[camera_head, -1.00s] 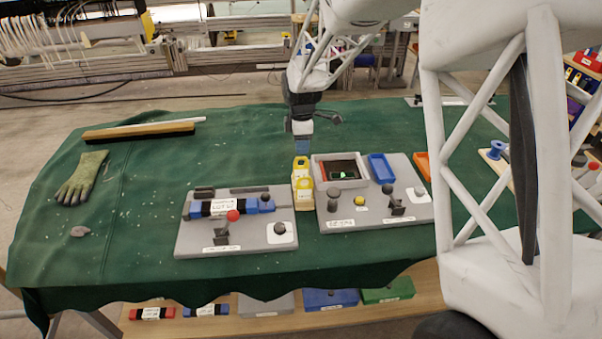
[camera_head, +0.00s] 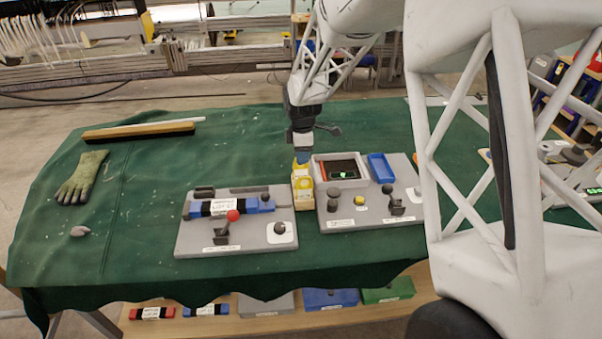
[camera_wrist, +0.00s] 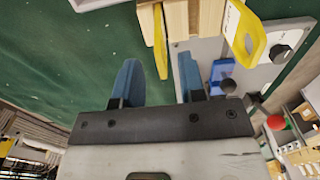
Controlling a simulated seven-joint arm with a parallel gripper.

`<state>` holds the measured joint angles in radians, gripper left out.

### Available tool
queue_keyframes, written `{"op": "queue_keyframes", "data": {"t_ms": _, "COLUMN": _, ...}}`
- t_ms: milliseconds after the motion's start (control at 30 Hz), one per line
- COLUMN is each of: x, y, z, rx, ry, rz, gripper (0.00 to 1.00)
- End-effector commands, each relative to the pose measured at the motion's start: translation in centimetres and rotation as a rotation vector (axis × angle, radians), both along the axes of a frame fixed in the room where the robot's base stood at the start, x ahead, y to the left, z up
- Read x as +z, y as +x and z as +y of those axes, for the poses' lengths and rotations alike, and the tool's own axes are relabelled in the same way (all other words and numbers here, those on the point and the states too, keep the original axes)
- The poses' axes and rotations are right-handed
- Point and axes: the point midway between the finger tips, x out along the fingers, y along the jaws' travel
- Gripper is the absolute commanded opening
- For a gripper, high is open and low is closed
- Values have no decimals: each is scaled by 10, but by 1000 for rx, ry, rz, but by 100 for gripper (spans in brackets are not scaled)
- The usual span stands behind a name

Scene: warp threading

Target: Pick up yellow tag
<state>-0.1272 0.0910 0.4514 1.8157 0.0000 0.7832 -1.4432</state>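Two yellow tags stand in a pale wooden holder (camera_head: 302,201) between two grey boards. My gripper (camera_head: 302,157) is directly over the rear yellow tag (camera_head: 300,170), its blue fingertips hiding that tag's top. In the wrist view my gripper (camera_wrist: 158,62) is open, and this yellow tag (camera_wrist: 159,42) reaches edge-on into the gap between the fingers. I see a gap on both sides of it. The front yellow tag (camera_head: 304,181) also shows in the wrist view (camera_wrist: 244,34), outside the fingers on the right.
The left grey board (camera_head: 200,243) carries a blue-and-black bundle (camera_head: 230,207) and a red knob (camera_head: 233,215). A glove (camera_head: 82,177) lies at left. The green cloth between is mostly clear.

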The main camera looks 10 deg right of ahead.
Motion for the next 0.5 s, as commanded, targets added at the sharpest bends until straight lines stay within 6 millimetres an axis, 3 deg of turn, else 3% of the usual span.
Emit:
{"op": "queue_keyframes", "data": {"t_ms": 300, "x": -34, "y": -1, "z": -1, "rx": 0, "ry": 0, "rz": 2, "gripper": 37}}
{"op": "queue_keyframes", "data": {"t_ms": 500, "x": -39, "y": -1, "z": -1, "rx": 0, "ry": 0, "rz": 0, "gripper": 37}}
